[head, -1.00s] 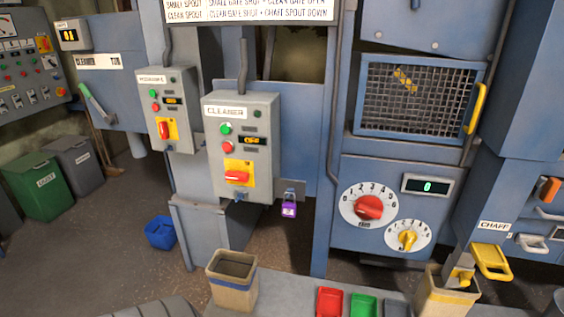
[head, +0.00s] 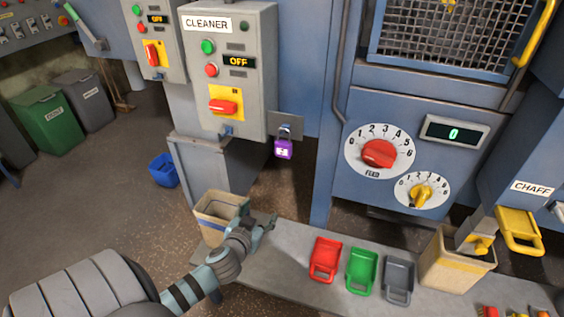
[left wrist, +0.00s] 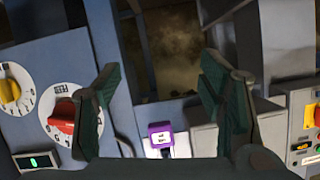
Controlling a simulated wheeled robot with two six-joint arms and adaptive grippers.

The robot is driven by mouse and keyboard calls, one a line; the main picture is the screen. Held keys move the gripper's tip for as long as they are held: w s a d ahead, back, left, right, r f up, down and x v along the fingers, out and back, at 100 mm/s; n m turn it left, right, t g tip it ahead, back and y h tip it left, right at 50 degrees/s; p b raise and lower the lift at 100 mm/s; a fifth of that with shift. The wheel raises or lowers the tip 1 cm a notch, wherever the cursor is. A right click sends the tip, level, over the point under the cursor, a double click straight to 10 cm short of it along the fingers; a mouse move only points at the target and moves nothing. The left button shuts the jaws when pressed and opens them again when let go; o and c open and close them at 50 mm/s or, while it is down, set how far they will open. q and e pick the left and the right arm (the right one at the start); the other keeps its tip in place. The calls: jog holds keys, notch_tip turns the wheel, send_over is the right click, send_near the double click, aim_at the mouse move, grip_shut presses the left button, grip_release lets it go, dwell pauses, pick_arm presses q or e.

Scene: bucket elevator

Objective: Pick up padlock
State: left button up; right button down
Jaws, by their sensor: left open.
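The purple padlock (head: 284,149) hangs from a small grey bracket (head: 287,127) at the lower right of the CLEANER control box (head: 236,112). It also shows in the left wrist view as a purple block with a white label (left wrist: 161,136), low between the fingers and some way beyond them. My left gripper (head: 268,222) is in front of and below the padlock in the head view, apart from it. Its two fingers (left wrist: 165,95) are spread wide with nothing between them. My right gripper is not in view.
A beige bin (head: 221,212) stands just behind my left gripper on the low grey bench (head: 285,255). Red, green and grey scoops (head: 325,259) and a second bin (head: 452,268) sit further right. A blue bucket (head: 164,171) is on the floor. The space in front of the padlock looks clear.

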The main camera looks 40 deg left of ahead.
aim_at(282, 146)
pick_arm(q)
notch_tip(282, 146, up, 15)
jog(key=w+d+n+t+b, duration=0.1)
jog(key=w+d+n+t, duration=0.1)
jog(key=t, duration=0.2)
jog(key=shift+m, duration=0.3)
jog(key=x, duration=1.3)
jog(key=shift+w+a, duration=0.2)
jog(key=shift+a, duration=0.2)
jog(key=shift+s, duration=0.1)
jog(key=c, duration=1.3)
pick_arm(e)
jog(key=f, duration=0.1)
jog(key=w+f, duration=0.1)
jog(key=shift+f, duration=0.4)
pick_arm(q)
jog(key=shift+r, duration=0.1)
